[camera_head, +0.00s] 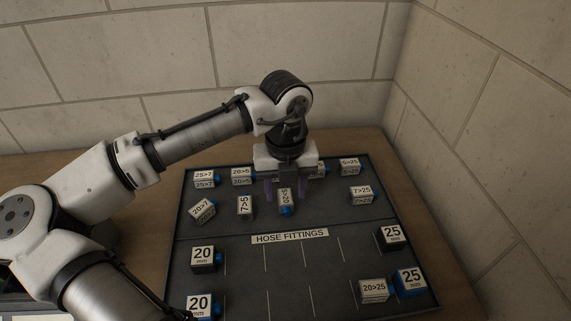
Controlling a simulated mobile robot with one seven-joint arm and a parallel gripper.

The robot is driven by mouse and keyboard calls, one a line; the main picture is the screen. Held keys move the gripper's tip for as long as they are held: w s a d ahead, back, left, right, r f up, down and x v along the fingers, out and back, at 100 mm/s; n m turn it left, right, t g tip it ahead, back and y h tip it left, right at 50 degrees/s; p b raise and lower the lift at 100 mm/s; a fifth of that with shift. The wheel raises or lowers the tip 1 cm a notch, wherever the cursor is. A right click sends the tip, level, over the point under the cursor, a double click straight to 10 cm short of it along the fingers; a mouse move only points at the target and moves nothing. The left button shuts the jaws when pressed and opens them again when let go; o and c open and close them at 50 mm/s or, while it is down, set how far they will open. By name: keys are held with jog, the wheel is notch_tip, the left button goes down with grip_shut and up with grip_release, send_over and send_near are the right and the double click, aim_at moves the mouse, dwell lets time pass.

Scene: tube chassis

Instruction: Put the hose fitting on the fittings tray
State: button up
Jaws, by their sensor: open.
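Several hose fittings, small white-labelled blocks with blue ends, sit on the upper part of a dark tray (340,222). A label reading HOSE FITTINGS (290,237) crosses its middle. My gripper (286,190) is open and points down at the back of the tray. A fitting marked 5>20 (285,196) stands between or just in front of its fingers; I cannot tell if they touch it. Fittings marked 7>5 (245,204) and 20>7 (202,210) stand to its left, and 7>25 (361,194) to its right. A fitting marked 20>25 (373,290) lies at the front right. My gripper partly hides the back row.
Blocks marked 20 mm (203,257) stand at the tray's left side, and blocks marked 25 mm (391,236) at its right. The lined middle front area is bare. A block wall rises behind and right of the wooden table (375,141).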

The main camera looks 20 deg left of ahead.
aim_at(285, 197)
notch_tip(285, 197, up, 10)
jog(key=shift+b, duration=0.35)
